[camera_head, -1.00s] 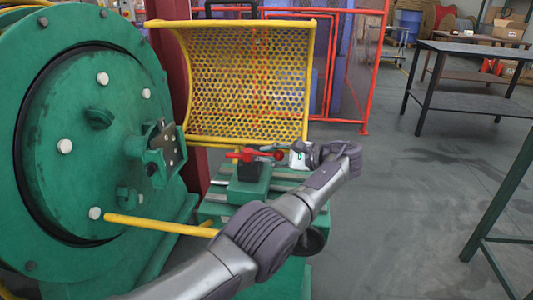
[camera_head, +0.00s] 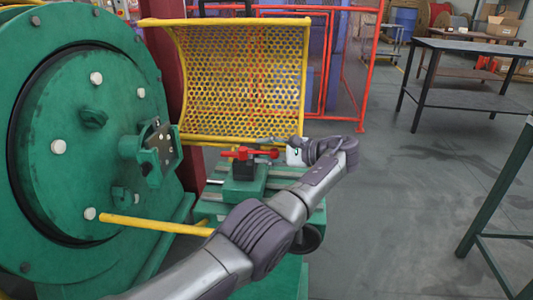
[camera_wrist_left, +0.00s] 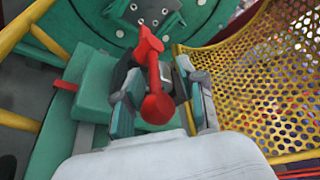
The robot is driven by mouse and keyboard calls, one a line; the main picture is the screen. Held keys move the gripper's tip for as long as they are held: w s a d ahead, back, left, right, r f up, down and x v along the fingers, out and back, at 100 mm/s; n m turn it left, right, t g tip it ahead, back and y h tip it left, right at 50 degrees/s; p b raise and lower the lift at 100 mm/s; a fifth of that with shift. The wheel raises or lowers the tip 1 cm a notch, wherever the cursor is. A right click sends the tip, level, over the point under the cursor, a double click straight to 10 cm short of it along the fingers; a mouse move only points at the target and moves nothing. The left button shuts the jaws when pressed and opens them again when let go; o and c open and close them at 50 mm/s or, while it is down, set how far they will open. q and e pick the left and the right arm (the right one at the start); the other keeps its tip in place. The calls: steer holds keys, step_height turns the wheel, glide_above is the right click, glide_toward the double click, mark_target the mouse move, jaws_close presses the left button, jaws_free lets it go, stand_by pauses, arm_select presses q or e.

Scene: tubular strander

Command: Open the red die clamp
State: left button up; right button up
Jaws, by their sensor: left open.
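The red die clamp (camera_head: 243,153) sits on a black and green block beside the green machine. In the left wrist view the red clamp handle (camera_wrist_left: 156,105) runs up the middle, its round end nearest me. My left gripper (camera_wrist_left: 165,98) is open, with one finger on each side of the handle. I cannot tell whether either finger touches it. In the head view my left gripper (camera_head: 266,143) is small, at the right of the clamp and partly mixed with it. My right gripper is not in view.
A large green wheel (camera_head: 75,125) fills the left side. A yellow perforated guard (camera_head: 245,80) stands behind the clamp. A yellow bar (camera_head: 155,225) extends from the wheel towards the clamp's base. Dark tables (camera_head: 470,60) stand at right, with open floor before them.

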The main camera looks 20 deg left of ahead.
arm_select(q)
steer(key=r, duration=0.9)
steer(key=shift+d+r, duration=0.2)
steer(key=shift+w+a, duration=0.1)
steer(key=shift+a, duration=0.05)
steer(key=shift+r, duration=0.1)
